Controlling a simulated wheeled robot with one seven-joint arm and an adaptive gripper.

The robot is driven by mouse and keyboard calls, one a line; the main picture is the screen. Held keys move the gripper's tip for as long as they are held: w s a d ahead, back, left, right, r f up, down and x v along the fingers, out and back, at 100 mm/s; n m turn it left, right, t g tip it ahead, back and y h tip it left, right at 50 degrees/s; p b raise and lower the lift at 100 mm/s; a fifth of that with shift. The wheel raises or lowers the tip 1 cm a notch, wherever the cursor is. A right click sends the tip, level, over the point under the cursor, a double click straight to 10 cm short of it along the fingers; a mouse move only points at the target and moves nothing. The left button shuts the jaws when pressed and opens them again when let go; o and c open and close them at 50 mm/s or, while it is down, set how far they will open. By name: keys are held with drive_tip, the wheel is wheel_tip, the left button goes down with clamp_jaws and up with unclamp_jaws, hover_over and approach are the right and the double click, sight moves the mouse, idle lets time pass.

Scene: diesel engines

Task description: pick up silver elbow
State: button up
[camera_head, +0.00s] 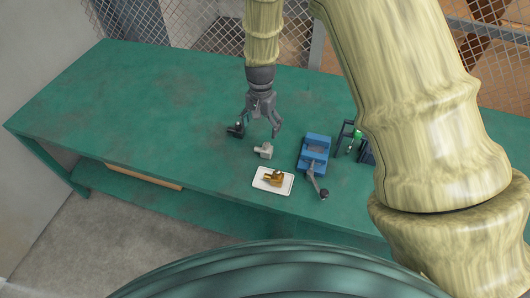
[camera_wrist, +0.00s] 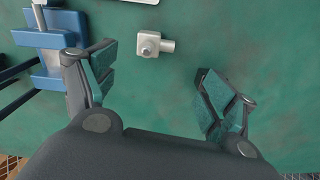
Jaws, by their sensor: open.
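The silver elbow (camera_head: 264,151) is a small light-grey fitting lying on the green table, between the blue vise and a small black part. In the wrist view the silver elbow (camera_wrist: 152,44) lies beyond the fingertips, near the top centre, between the lines of the two fingers. My gripper (camera_head: 259,126) hangs over the table, a little behind the elbow in the head view. Its fingers are spread, and in the wrist view my gripper (camera_wrist: 150,75) has nothing between them. It does not touch the elbow.
A white tray (camera_head: 259,184) with a brass fitting (camera_head: 273,178) lies in front of the elbow. A blue vise (camera_head: 314,151) stands to the right. A black part (camera_head: 235,130) lies to the left. The green table (camera_head: 130,110) is clear farther left.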

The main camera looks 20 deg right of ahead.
drive_tip(key=p, duration=0.1)
hover_over(263, 147)
drive_tip(key=shift+w+a+f, duration=0.1)
drive_tip(key=shift+w+f, duration=0.05)
drive_tip(key=shift+f, duration=1.25)
drive_tip(key=shift+w+a+f, duration=0.1)
drive_tip(key=shift+w+f, duration=0.05)
drive_tip(key=shift+f, duration=1.25)
drive_tip(key=shift+s+d+f+p, duration=0.15)
drive_tip(key=shift+s+f+p, duration=0.1)
drive_tip(key=shift+f+p, duration=0.4)
drive_tip(key=shift+s+d+f+p, duration=0.1)
drive_tip(key=shift+f+p, duration=0.5)
drive_tip(key=shift+f, duration=1.35)
drive_tip(key=shift+c, duration=0.2)
drive_tip(key=c, duration=1.3)
drive_tip(key=shift+r, duration=0.15)
